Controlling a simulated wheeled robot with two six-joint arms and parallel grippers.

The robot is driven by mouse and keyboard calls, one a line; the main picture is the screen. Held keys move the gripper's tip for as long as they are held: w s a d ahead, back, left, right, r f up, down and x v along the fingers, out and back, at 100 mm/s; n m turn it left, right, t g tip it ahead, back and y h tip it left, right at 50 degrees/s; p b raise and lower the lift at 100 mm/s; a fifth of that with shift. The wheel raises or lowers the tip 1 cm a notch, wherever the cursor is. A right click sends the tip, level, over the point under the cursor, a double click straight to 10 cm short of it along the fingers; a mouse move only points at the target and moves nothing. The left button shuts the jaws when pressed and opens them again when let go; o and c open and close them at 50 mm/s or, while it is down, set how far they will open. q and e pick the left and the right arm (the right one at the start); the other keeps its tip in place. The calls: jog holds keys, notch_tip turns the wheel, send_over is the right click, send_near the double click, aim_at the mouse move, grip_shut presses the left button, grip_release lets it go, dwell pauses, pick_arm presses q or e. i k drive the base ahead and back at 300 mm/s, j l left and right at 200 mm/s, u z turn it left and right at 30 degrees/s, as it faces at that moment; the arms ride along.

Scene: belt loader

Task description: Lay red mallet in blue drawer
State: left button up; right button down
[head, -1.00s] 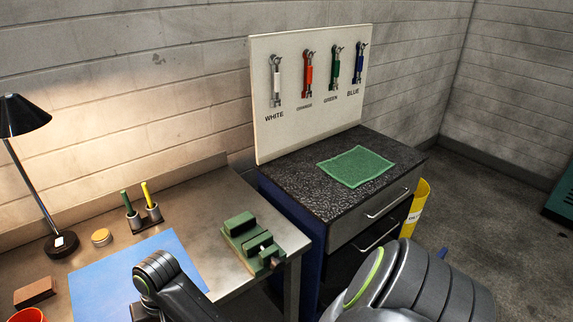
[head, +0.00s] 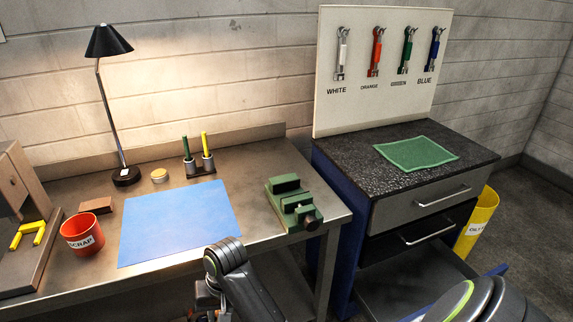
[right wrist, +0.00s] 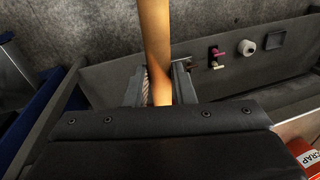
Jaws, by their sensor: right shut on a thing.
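My right gripper (right wrist: 160,86) is shut on an orange-brown wooden handle (right wrist: 157,40), which rises between its fingers in the right wrist view. The handle looks like the mallet's; its head and any red part are out of sight. In the head view, a drawer (head: 392,284) stands pulled out low on the cabinet. Its inside looks grey, and a small blue edge shows at its right. My right arm covers part of it. My left arm shows at the bottom middle, but I cannot make out its gripper.
The cabinet top holds a green cloth (head: 416,153). A yellow bin (head: 477,222) stands right of the cabinet. The bench holds a green vise (head: 292,203), blue mat (head: 178,220), red scrap cup (head: 82,234) and lamp (head: 108,42). In the right wrist view, small items lie on a grey surface (right wrist: 225,85).

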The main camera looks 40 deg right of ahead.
aim_at(418, 296)
jog(key=k+l, duration=0.1)
jog(key=l, duration=0.25)
jog(key=k+l, duration=0.1)
jog(key=l, duration=0.25)
jog(key=k+l+u, duration=0.1)
jog(key=l, duration=0.2)
jog(key=k+l, duration=0.15)
jog(key=l, duration=0.2)
jog(key=k+l+u, duration=0.1)
jog(key=l, duration=0.35)
jog(key=k+l+u, duration=0.1)
jog(key=l, duration=0.4)
jog(key=k+l+u, duration=0.1)
jog(key=k+l, duration=0.15)
jog(key=l, duration=0.2)
jog(key=k+l, duration=0.15)
jog(key=l, duration=0.25)
jog(key=k+l+u, duration=0.15)
jog(key=l, duration=0.3)
jog(key=k+l+u, duration=0.1)
jog(key=k+l, duration=0.15)
jog(key=l, duration=0.15)
jog(key=k+l+u, duration=0.1)
jog(key=l, duration=0.3)
jog(key=k+l+u, duration=0.1)
jog(key=k+l, duration=0.2)
jog(key=l, duration=0.1)
